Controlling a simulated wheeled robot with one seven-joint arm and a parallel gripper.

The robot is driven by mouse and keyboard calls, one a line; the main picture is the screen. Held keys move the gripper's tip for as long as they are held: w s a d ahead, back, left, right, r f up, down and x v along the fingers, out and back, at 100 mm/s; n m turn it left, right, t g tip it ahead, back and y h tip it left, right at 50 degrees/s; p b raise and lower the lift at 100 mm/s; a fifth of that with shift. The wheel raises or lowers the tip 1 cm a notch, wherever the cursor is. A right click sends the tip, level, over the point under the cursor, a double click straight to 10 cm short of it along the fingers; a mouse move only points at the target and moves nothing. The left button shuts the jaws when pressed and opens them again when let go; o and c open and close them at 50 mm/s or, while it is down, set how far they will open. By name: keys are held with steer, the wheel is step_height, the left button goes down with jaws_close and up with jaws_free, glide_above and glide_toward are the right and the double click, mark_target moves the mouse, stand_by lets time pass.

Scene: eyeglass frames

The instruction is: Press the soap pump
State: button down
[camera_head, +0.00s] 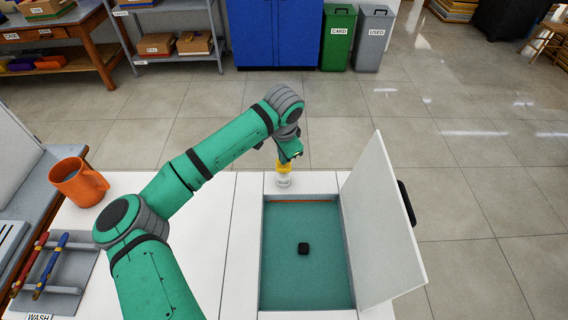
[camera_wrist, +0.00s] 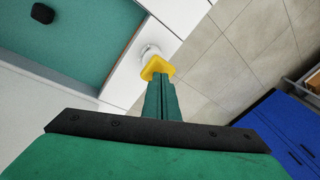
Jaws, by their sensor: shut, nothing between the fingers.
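The soap pump (camera_head: 284,176) stands on the white counter at the back edge of the sunken basin, with a yellow top and a pale body. In the wrist view its yellow head (camera_wrist: 156,67) shows right at my fingertips, with part of the white body (camera_wrist: 149,51) behind it. My gripper (camera_head: 287,158) is directly above the pump, pointing down, and its green fingers are together with nothing between them. The fingertips (camera_wrist: 160,78) appear to be at or touching the yellow head; I cannot tell whether the head is pushed down.
A teal-floored basin (camera_head: 283,255) with a small black block (camera_head: 303,249) lies in front of the pump. A white lid (camera_head: 378,225) stands open at its right. An orange mug (camera_head: 78,182) and a grey rack (camera_head: 62,270) with two tools stand at left.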

stand_by(0.3)
steer(key=shift+w+f, duration=0.25)
steer(key=shift+f, duration=0.05)
steer(key=shift+s+a, duration=0.15)
steer(key=shift+a, duration=0.05)
steer(key=shift+d, duration=0.4)
steer(key=shift+f, duration=0.1)
